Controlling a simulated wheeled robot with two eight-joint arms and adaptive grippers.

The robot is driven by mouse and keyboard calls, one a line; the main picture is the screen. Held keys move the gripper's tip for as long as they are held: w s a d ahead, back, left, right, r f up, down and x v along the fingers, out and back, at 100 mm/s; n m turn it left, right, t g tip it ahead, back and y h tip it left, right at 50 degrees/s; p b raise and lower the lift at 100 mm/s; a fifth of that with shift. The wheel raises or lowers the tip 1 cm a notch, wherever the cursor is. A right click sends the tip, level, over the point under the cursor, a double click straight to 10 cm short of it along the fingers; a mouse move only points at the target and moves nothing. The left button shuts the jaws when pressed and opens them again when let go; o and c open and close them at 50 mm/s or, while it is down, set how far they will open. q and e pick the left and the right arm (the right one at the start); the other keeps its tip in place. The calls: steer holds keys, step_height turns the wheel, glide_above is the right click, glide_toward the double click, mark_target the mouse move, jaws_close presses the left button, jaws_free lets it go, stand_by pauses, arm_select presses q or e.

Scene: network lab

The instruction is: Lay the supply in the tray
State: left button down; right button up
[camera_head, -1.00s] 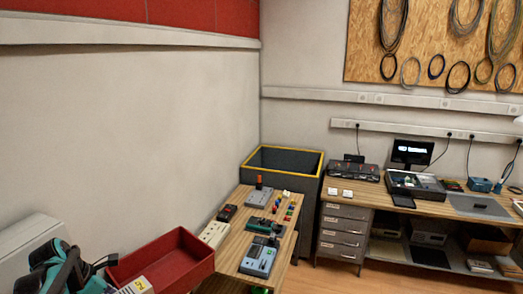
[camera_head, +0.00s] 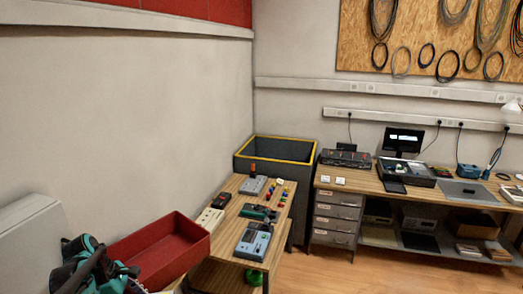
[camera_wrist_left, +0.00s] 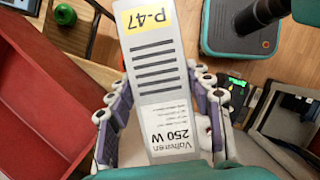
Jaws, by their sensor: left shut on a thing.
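The supply (camera_wrist_left: 158,85) is a white box with a yellow P-47 label and "Volthren 250 W" print. In the left wrist view my left gripper (camera_wrist_left: 160,115) is shut on it, with a finger on each long side. The red tray (camera_head: 180,260) is open-topped and looks empty where its inside shows, at the lower left of the head view. It also fills the left side of the left wrist view (camera_wrist_left: 35,95), beside the held supply. My left arm comes in at the lower left of the head view; its fingertips are hidden. My right gripper is not in view.
A wooden table (camera_head: 230,248) right of the tray carries several devices and small coloured parts. A dark bin with a yellow rim (camera_head: 318,143) stands behind it. A workbench (camera_head: 375,187) stands at the right. Open floor (camera_head: 330,275) lies in front.

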arm_select(q)
steer(key=s+d+f+m+g+y+b, duration=0.1)
steer(key=d+f+m+g+y+b, duration=0.1)
steer(key=d+f+m, duration=0.6)
steer(key=s+d+f+m+g+y+b, duration=0.2)
steer(key=d+f+m+b, duration=0.5)
steer(key=f+m, duration=0.5)
steer(key=shift+d+m+g, duration=0.4)
steer(key=shift+d+g, duration=0.45)
steer(key=shift+g, duration=0.05)
